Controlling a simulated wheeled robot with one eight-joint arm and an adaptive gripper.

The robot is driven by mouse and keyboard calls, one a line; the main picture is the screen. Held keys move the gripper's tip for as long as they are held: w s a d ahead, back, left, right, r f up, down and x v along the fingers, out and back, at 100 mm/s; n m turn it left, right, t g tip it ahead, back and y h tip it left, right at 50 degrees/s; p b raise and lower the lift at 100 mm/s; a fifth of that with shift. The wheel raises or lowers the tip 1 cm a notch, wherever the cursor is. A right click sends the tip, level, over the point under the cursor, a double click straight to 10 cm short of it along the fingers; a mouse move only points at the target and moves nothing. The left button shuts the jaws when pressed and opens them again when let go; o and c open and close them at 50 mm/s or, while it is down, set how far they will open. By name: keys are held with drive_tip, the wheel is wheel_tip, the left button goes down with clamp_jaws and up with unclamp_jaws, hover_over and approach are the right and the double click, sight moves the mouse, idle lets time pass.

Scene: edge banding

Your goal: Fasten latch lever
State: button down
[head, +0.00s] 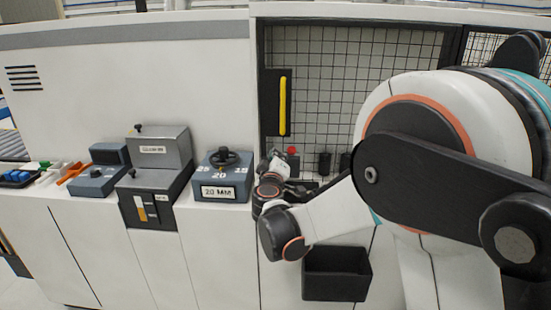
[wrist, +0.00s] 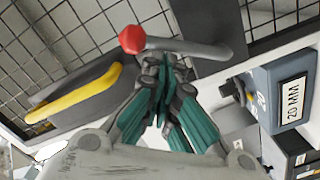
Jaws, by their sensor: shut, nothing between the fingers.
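A lever with a red ball knob (wrist: 132,39) and a grey rod (wrist: 205,49) lies across the top of the wrist view, the knob at its left end. It looks like the latch lever. In the head view its red knob (head: 291,150) shows in front of the mesh window. My gripper (wrist: 163,75) is shut and empty, its green-padded fingers together. The fingertips are just below the rod in the wrist view, close to the knob; I cannot tell whether they touch it. In the head view my gripper (head: 277,165) is small and partly hides the lever's base.
A yellow handle (head: 282,104) on a dark plate is left of the mesh window (head: 335,70). A blue-grey dial box (head: 220,178) marked 20 MM stands left of my gripper. A dark bin (head: 336,275) hangs below. Grey boxes (head: 157,185) stand farther left.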

drive_tip(key=d+f+m+b, duration=0.4)
drive_tip(key=d+m, duration=0.1)
drive_tip(key=m, duration=0.4)
drive_tip(key=shift+d+f+y, duration=0.2)
drive_tip(key=shift+d+y, duration=0.1)
drive_tip(key=shift+s+f, duration=0.1)
idle(0.6)
drive_tip(key=s+r+p, duration=0.3)
drive_tip(key=s+r, duration=0.1)
drive_tip(key=s, duration=0.6)
drive_tip(key=shift+s+r, duration=0.2)
drive_tip(key=shift+s, duration=0.2)
